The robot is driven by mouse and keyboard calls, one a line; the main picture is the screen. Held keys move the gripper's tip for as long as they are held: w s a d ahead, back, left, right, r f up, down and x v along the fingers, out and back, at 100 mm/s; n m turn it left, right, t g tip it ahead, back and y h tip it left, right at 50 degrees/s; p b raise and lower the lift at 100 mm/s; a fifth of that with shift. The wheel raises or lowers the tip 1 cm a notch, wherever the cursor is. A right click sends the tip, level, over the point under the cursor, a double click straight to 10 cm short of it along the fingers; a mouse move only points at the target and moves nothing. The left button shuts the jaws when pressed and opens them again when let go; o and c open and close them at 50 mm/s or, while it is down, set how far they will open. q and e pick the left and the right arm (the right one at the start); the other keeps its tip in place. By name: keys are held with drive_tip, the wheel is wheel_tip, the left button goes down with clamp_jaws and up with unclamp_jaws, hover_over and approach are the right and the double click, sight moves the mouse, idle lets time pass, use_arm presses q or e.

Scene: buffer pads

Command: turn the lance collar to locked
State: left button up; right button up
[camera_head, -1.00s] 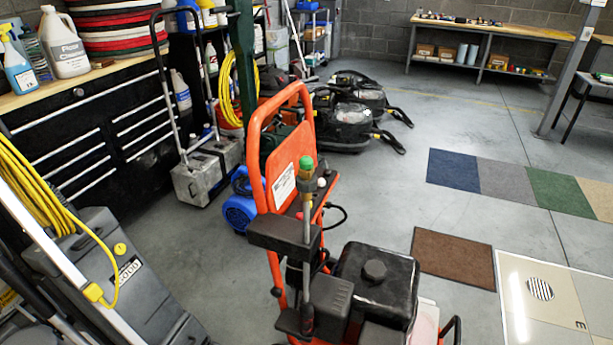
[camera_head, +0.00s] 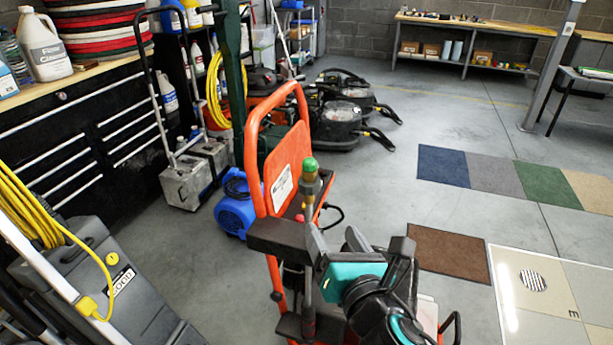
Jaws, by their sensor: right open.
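The lance (camera_head: 308,275) stands upright on the orange pressure-washer cart (camera_head: 283,160). I cannot read any lock mark on the collar. My left gripper is not in view.
A black holder block (camera_head: 284,238) sits across the cart beside the lance. A blue blower (camera_head: 238,208) and a grey machine with yellow cord (camera_head: 110,285) stand to the left. Open floor with carpet samples (camera_head: 490,176) lies to the right.

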sight(314, 178)
drive_tip(key=w+a+r+n, duration=0.1)
drive_tip(key=w, duration=0.3)
drive_tip(key=w+a+r+n, duration=0.1)
drive_tip(key=w+a, duration=0.1)
drive_tip(key=w, duration=0.2)
drive_tip(key=w+a+n+t+b, duration=0.1)
drive_tip(key=w, duration=0.4)
drive_tip(key=shift+a+r+n, duration=0.35)
drive_tip(key=shift+r+n, duration=0.05)
drive_tip(key=c, duration=1)
drive_tip(key=shift+o, duration=0.2)
drive_tip(key=shift+m+h, duration=0.5)
drive_tip(key=shift+h, duration=0.1)
drive_tip(key=m+h, duration=0.1)
drive_tip(key=h, duration=0.1)
drive_tip(key=m+h, duration=0.1)
drive_tip(key=h, duration=0.1)
drive_tip(key=shift+d+m+t+b, duration=0.2)
drive_tip(key=shift+m+t+b, duration=0.1)
drive_tip(key=shift+m+t, duration=0.1)
drive_tip(key=shift+s+d+m+g+h, duration=0.15)
drive_tip(key=shift+m+g+h, duration=0.2)
drive_tip(key=shift+m+h, duration=0.75)
drive_tip(key=shift+w+d+m+g+h, duration=0.15)
drive_tip(key=shift+m+g+h, duration=0.3)
drive_tip(key=shift+h, duration=1.1)
drive_tip(key=shift+s+d+m+g+h, duration=0.1)
drive_tip(key=shift+d+m+g+h, duration=0.1)
drive_tip(key=shift+m+h, duration=0.95)
drive_tip(key=shift+h, duration=0.3)
